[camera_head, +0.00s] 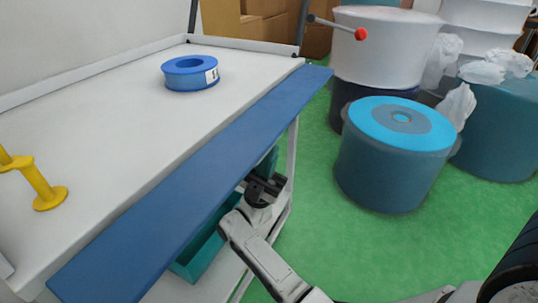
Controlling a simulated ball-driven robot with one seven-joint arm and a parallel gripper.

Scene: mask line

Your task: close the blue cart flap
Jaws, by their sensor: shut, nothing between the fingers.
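The blue cart flap (205,172) is a long flat board along the right-hand edge of the white cart top (110,120). It runs from the lower left to the upper right of the view and sticks out sideways from that edge, about level with the top. My gripper (265,183) is dark and shut, with nothing in it. It is beside the cart, on the outer side of the flap and lower than it, near the flap's middle. I cannot tell whether it touches the flap.
On the cart top are a blue tape roll (190,72) and a yellow part (38,184). A teal bin (199,254) sits on the cart's lower shelf. A lidded blue drum (390,160) stands on the green floor (400,245) to the right. Floor between cart and drum is clear.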

